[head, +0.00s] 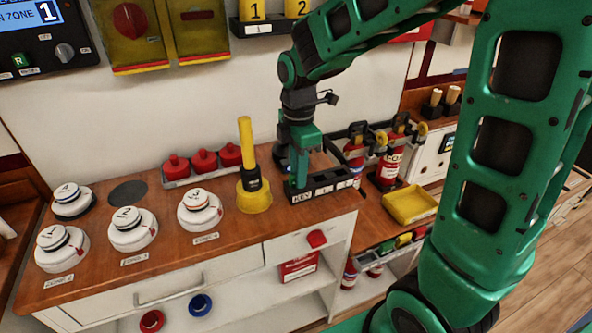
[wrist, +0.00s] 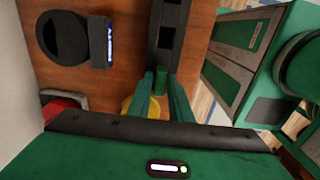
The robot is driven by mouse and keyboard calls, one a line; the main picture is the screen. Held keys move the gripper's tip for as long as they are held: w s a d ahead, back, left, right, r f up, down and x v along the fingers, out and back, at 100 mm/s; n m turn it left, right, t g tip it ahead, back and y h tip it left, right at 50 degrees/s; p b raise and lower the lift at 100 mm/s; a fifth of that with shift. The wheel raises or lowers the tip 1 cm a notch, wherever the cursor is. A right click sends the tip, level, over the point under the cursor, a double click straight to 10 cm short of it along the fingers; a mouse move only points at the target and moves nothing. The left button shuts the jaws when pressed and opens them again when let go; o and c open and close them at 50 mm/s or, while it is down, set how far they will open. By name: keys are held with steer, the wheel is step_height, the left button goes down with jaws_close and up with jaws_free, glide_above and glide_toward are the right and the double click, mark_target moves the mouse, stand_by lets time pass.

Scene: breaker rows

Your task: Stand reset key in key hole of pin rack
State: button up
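The pin rack (head: 328,186) is a long black block on the right part of the wooden counter, with a KEY label at its left front. In the wrist view the rack (wrist: 168,40) runs upward from my fingertips and shows square openings. My gripper (head: 299,180) points down at the rack's left end, just behind the KEY label. In the wrist view the two green fingers of my gripper (wrist: 160,88) flank a slim green piece, which looks like the reset key (wrist: 160,80). The key hole and the key's lower end are hidden.
A yellow upright handle on a yellow cone (head: 255,198) stands close left of my gripper. Red domes (head: 203,160) sit behind it, and white round units (head: 199,208) stand farther left. A yellow tray (head: 410,205) and fire extinguishers (head: 389,164) are at the right.

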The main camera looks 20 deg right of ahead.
steer(key=shift+o, duration=1.3)
step_height(320, 180, up, 11)
steer(key=shift+w+f, duration=0.1)
steer(key=shift+f, duration=0.05)
steer(key=s+d+f+m, duration=0.3)
steer(key=s+d+m, duration=0.5)
steer(key=s+m, duration=0.3)
steer(key=s+d+f+m, duration=0.4)
steer(key=s+d+m, duration=0.5)
steer(key=s+m, duration=0.3)
steer(key=shift+s+d+f+m, duration=0.2)
steer(key=shift+m, duration=0.5)
